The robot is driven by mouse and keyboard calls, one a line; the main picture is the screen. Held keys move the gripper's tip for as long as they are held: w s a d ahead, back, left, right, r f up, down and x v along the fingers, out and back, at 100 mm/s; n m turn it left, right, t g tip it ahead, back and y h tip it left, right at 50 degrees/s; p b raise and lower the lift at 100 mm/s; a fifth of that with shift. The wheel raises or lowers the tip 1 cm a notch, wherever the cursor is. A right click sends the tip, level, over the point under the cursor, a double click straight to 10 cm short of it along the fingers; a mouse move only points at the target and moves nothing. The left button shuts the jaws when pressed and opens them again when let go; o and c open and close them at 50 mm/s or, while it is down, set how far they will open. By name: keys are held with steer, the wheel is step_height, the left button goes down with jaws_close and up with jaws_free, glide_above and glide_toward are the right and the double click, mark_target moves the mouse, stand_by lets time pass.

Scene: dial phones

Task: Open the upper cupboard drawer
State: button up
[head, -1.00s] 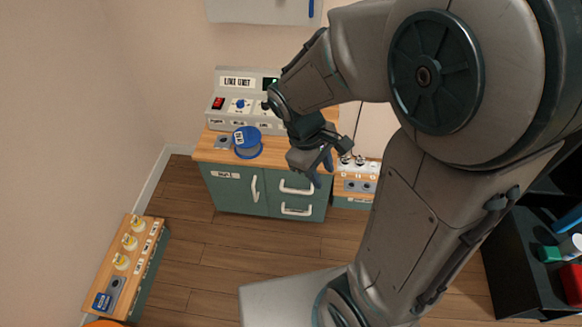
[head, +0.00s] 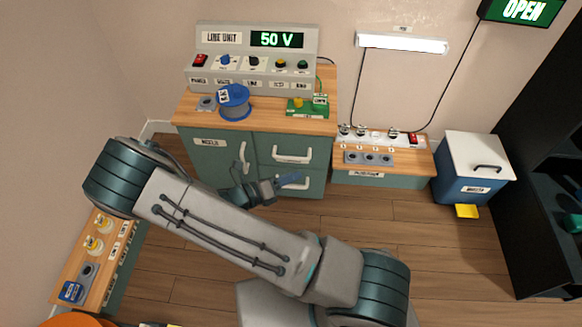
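The green cupboard (head: 222,168) with a wooden top stands against the back wall in the head view. It has a door with a vertical white handle (head: 243,156) on the left and two drawers on the right. The upper drawer (head: 270,143) looks shut, and its white handle (head: 291,155) shows clearly. The lower drawer (head: 312,187) is below it, its handle partly hidden.
The line unit (head: 252,62), a blue spool (head: 234,103) and a green board (head: 307,106) are on the cupboard top. A low bench (head: 425,161) and a blue bin (head: 470,178) stand to the right. A side bench (head: 72,268) is at left. Floor between is free.

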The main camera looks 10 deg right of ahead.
mark_target(291, 158)
steer(key=w+a+f+n+t+y+b, duration=0.1)
steer(key=w+a+f+n+t+b, duration=0.1)
steer(key=f+n+t+b, duration=0.25)
steer(key=w+a+f+n+t+b, duration=0.1)
steer(key=a+f+n+t, duration=0.25)
steer(key=f+n, duration=0.3)
steer(key=shift+n+t+y, duration=0.5)
steer(key=shift+n+t, duration=0.2)
steer(key=shift+n, duration=0.1)
steer(key=b+x, duration=0.1)
steer(key=x, duration=0.3)
steer(key=b+x, duration=0.1)
steer(key=x, duration=0.4)
steer(key=b+x, duration=0.1)
steer(key=x, duration=0.4)
steer(key=shift+w+d+f+b, duration=0.15)
steer(key=shift+f+b, duration=0.1)
steer(key=shift+b, duration=0.15)
jaws_close()
